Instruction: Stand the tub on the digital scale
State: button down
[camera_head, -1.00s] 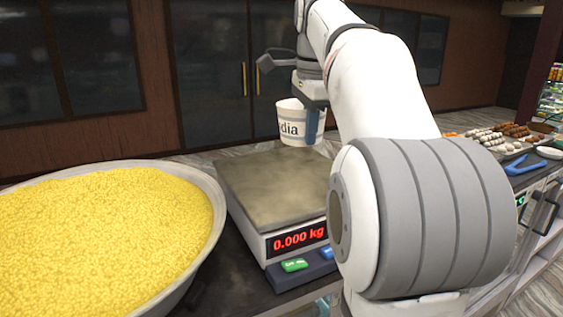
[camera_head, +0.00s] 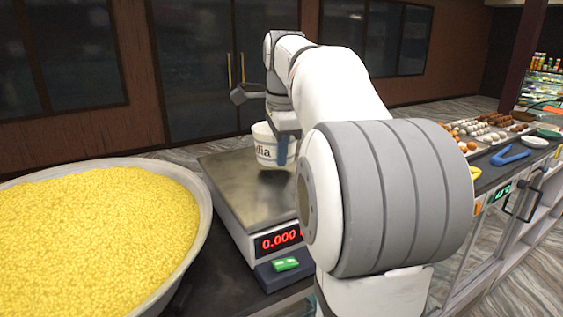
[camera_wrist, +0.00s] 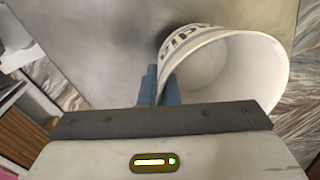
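The white tub (camera_head: 264,150), with dark lettering, is upright or nearly so over the digital scale's steel platter (camera_head: 235,195). A dark shadow lies under it and a small gap seems to show. The scale's red display (camera_head: 278,241) shows 0.000, its right end hidden by my arm. My gripper (camera_head: 282,150) is shut on the tub's wall at the near right side. In the wrist view the blue fingers (camera_wrist: 160,85) pinch the wall of the tub (camera_wrist: 235,65), whose open, empty inside faces right. The platter (camera_wrist: 85,40) shows below it.
A wide metal bowl (camera_head: 203,213) heaped with yellow grains stands close left of the scale. Trays of sweets (camera_head: 490,138), a blue tool (camera_head: 510,155) and a small dish (camera_head: 533,142) are on the counter at the right. My arm blocks the scale's right side.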

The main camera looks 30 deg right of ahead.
jog(key=shift+f, duration=1.1)
jog(key=shift+f, duration=0.1)
jog(key=c, duration=2.1)
grip_release()
jog(key=shift+f, duration=0.1)
jog(key=shift+c, duration=0.2)
jog(key=o, duration=0.5)
jog(key=shift+c, duration=0.2)
notch_tip(320, 180, up, 12)
jog(key=s, duration=0.1)
jog(key=shift+s+r, duration=0.2)
jog(key=shift+s, duration=0.1)
jog(key=shift+a+f, duration=0.1)
jog(key=shift+a, duration=0.1)
